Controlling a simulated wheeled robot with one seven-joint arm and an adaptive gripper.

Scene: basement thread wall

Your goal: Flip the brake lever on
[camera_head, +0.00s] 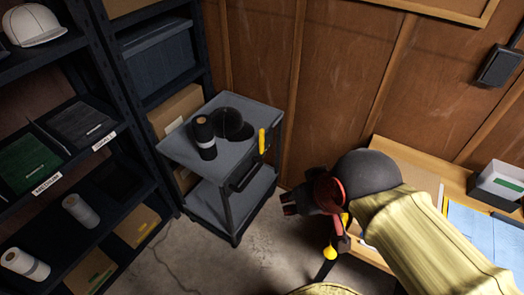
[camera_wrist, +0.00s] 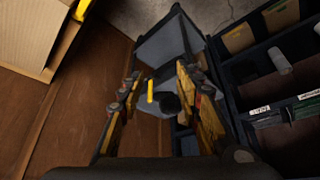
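A short yellow lever (camera_head: 262,141) stands upright at the right edge of the grey cart (camera_head: 228,165), above its dark handle. The yellow lever also shows in the wrist view (camera_wrist: 150,91), between my fingers in the picture but farther off. My gripper (camera_head: 287,203) is to the right of the cart and apart from it in the head view. In the wrist view my gripper (camera_wrist: 158,77) has its two fingers spread wide, with nothing between them. Part of the cart is hidden behind my fingers in that view.
A dark bottle (camera_head: 204,137) and a black rounded object (camera_head: 231,124) stand on the cart top. A dark shelf rack (camera_head: 140,120) is left of the cart. A wooden wall (camera_head: 330,85) is behind, and a wooden bench (camera_head: 455,180) is at right. Bare floor lies before the cart.

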